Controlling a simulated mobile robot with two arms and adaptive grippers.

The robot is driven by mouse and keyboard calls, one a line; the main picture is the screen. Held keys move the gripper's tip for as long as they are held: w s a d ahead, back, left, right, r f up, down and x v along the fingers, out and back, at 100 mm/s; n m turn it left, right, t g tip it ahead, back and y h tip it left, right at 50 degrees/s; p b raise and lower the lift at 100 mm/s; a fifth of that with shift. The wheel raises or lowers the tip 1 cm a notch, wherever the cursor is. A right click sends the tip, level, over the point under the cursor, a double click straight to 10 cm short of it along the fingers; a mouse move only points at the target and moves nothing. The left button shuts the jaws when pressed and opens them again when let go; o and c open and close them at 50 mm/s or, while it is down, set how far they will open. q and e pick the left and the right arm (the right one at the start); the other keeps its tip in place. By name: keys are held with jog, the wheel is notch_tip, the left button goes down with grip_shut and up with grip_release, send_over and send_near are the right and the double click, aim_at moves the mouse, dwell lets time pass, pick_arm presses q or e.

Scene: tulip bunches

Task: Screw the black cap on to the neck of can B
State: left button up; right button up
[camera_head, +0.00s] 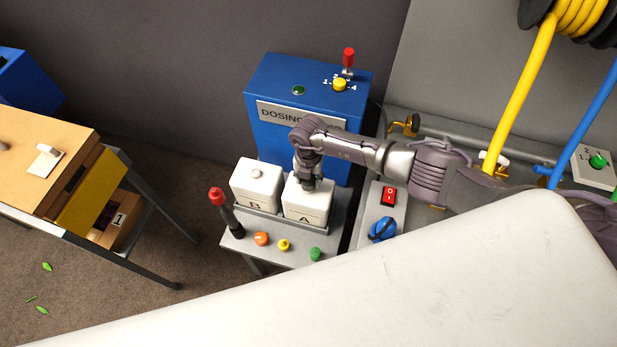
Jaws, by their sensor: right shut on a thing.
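Can B (256,187) is a white can on the left of the small grey bench, with a bare pale neck on its top and no cap on it. Can A (307,208) is a like white can just to its right. My right gripper (309,184) points down over the top of can A and is shut. A dark piece at its fingertips, at can A's neck, seems to be the black cap, but the fingers mostly hide it. I cannot tell whether it still touches the neck. My left gripper is out of view.
The blue dosing machine (273,77) stands behind the cans. A black stick with a red top (216,197) stands left of can B. Orange (261,238), yellow (284,245) and green (316,254) knobs line the bench front. A wooden-topped bench (60,150) is at left.

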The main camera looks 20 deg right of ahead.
jog(key=shift+r, duration=0.15)
jog(key=shift+r+p, duration=1.8)
jog(key=shift+r, duration=0.1)
jog(key=shift+f, duration=0.1)
